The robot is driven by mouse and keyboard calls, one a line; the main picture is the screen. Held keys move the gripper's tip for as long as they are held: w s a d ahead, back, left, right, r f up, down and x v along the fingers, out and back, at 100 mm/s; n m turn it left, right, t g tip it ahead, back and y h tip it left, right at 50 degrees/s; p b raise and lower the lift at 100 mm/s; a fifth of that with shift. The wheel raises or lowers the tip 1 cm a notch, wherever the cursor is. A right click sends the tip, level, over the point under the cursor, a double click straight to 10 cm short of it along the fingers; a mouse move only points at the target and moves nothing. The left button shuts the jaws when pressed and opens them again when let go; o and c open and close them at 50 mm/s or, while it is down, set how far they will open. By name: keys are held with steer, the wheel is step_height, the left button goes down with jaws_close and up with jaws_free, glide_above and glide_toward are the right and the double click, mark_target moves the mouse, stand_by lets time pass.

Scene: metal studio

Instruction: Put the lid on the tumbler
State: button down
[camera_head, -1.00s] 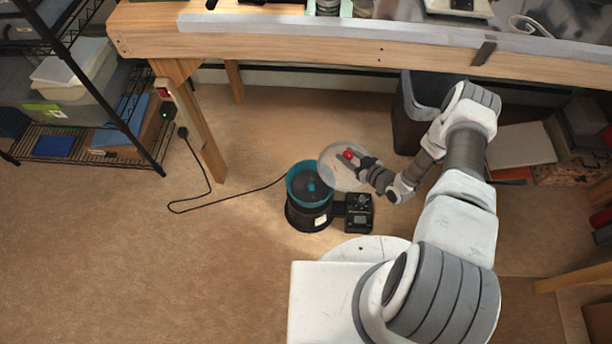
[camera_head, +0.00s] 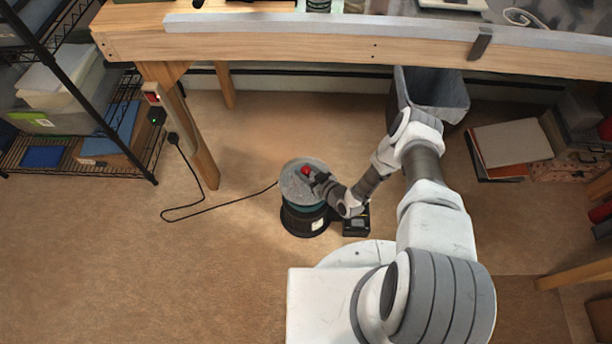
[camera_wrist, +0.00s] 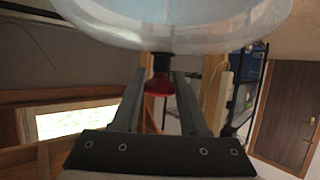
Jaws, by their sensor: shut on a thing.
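The lid (camera_head: 296,186) is a round translucent disc with a small red knob (camera_head: 306,170). My gripper (camera_head: 311,174) is shut on the knob, which also shows between the fingers in the wrist view (camera_wrist: 158,84). The lid's pale curved rim (camera_wrist: 190,38) fills the top of that view. The tumbler (camera_head: 304,222) is a dark round machine with a teal bowl, standing on the floor. The lid lies over the bowl in the head view and hides its opening. I cannot tell whether the lid touches the bowl's rim.
A black control box (camera_head: 356,222) sits right of the tumbler, partly behind my wrist. A black cord (camera_head: 215,206) runs left to a socket on the table leg. The wooden workbench (camera_head: 280,45) and a grey bin (camera_head: 436,92) stand behind.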

steer(key=shift+f+b, duration=0.3)
steer(key=shift+f, duration=1)
steer(key=shift+f, duration=0.2)
steer(key=shift+c, duration=2.2)
jaws_free()
steer(key=shift+r, duration=0.1)
